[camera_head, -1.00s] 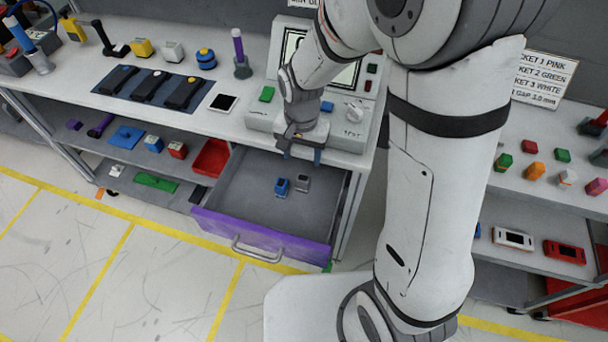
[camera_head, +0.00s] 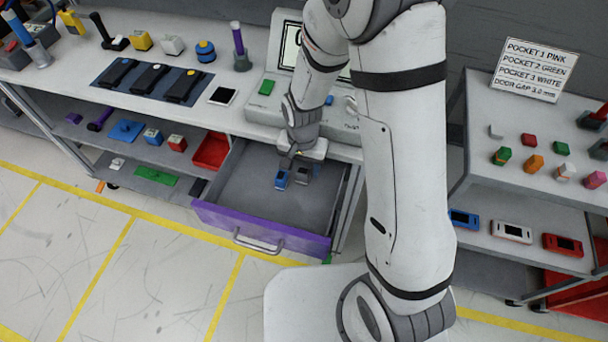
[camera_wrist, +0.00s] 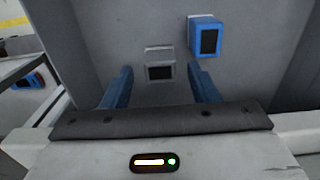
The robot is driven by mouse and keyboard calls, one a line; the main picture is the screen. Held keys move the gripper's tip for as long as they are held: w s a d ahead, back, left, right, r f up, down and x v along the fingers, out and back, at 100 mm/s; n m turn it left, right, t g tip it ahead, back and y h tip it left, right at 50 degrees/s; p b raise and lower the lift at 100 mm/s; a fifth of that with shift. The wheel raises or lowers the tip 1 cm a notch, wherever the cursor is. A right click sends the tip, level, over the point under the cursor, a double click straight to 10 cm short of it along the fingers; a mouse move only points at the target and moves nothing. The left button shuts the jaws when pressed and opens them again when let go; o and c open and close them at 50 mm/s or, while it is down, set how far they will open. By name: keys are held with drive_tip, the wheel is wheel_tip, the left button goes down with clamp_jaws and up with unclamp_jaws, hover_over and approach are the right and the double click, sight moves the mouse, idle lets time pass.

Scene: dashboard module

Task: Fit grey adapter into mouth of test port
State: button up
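The grey adapter (camera_head: 303,176) lies in the open purple-fronted drawer (camera_head: 262,232). In the wrist view, the grey adapter (camera_wrist: 160,65) with its dark face shows in the gap between my two blue fingers. My gripper (camera_head: 299,166) is inside the drawer's outline, above the adapter. In the wrist view my gripper (camera_wrist: 162,88) is open, with clear space on both sides of the adapter; nothing is held. A blue adapter (camera_wrist: 205,36) lies just beyond the right finger. A console (camera_head: 268,112) stands on the bench behind the drawer; I cannot tell which part is the test port's mouth.
A red tray (camera_head: 211,151) and small parts are on the shelf left of the drawer. Dark devices on a mat (camera_head: 150,84) and a phone-like item (camera_head: 222,96) lie on the bench. A second bench (camera_head: 480,110) with coloured pieces stands at right. The drawer walls surround my gripper.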

sight(303, 171)
drive_tip(key=c, duration=0.9)
drive_tip(key=shift+r, duration=0.1)
drive_tip(key=shift+c, duration=0.2)
wheel_tip(303, 171, up, 18)
